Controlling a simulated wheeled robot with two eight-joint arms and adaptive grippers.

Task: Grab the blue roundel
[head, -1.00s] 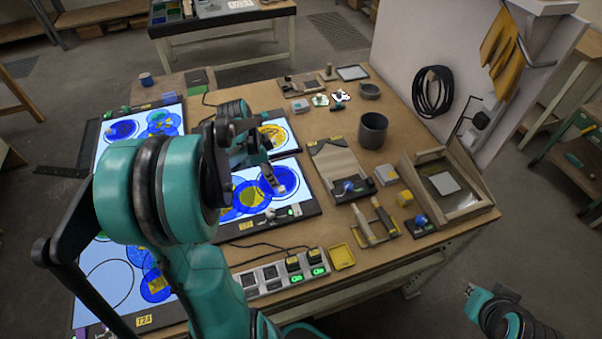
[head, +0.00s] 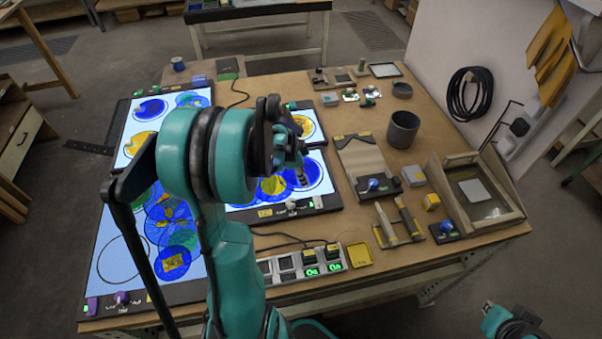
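A blue roundel (head: 315,172) lies on the small lit panel (head: 334,200) in the middle of the bench, among overlapping blue and yellow pieces. My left gripper (head: 303,181) points down over this blue roundel and covers part of it. I cannot tell whether its fingers touch the roundel, or whether they are open or shut. Other blue round pieces (head: 150,109) lie on the large lit panel (head: 112,212) at the left, partly hidden by my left arm. My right gripper (head: 488,306) is at the lower right, off the bench and only partly in view.
A dark cup (head: 402,129), a clipboard-like board (head: 364,165), a wooden frame stand (head: 474,195) and a yellow block (head: 432,201) stand on the right half. A switch box (head: 302,263) and yellow tray (head: 359,255) are at the front edge.

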